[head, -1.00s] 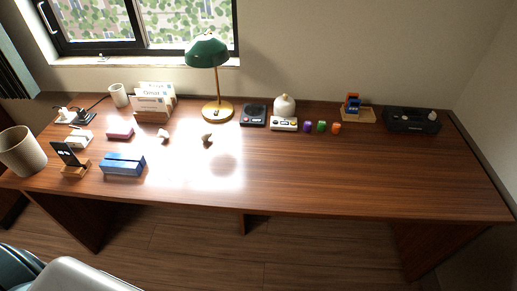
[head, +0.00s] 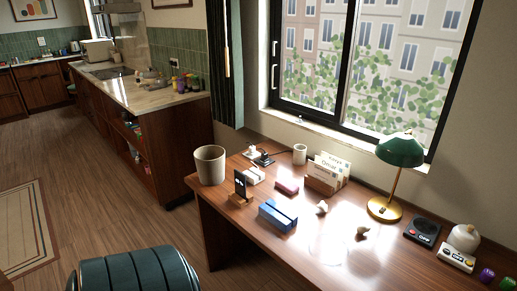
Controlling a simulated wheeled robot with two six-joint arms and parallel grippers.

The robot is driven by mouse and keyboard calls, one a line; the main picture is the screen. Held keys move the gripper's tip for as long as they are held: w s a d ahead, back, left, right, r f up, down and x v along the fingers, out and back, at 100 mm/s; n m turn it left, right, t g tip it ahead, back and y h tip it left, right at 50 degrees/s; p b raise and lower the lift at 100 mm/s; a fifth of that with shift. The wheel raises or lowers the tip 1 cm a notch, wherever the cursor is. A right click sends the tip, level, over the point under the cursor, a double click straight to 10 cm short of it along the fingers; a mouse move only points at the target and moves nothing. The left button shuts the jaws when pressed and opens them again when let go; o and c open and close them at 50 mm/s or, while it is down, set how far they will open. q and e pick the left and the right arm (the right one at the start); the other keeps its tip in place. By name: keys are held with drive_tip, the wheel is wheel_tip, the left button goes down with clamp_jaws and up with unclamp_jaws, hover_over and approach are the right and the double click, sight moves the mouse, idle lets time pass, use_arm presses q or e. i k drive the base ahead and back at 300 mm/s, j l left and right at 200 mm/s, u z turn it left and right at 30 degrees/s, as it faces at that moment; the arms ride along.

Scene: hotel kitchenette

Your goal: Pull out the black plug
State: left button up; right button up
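A small power strip (head: 258,158) lies on the far left part of the wooden desk, near the wall. A dark plug (head: 264,154) with a thin black cord appears to sit in it, and a white plug (head: 251,151) sits to its left. Both are small here, and the exact fit of the plugs cannot be made out. Neither of my grippers is in view.
A green stool (head: 135,273) is in front. Wood floor (head: 130,215) is open at left.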

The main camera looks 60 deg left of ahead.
sight(264, 155)
drive_tip(key=u, duration=1.75)
drive_tip(key=i+l+u, duration=0.15)
drive_tip(key=i, duration=0.25)
drive_tip(key=i+l+u, duration=0.2)
drive_tip(key=i, duration=0.2)
drive_tip(key=j, duration=0.1)
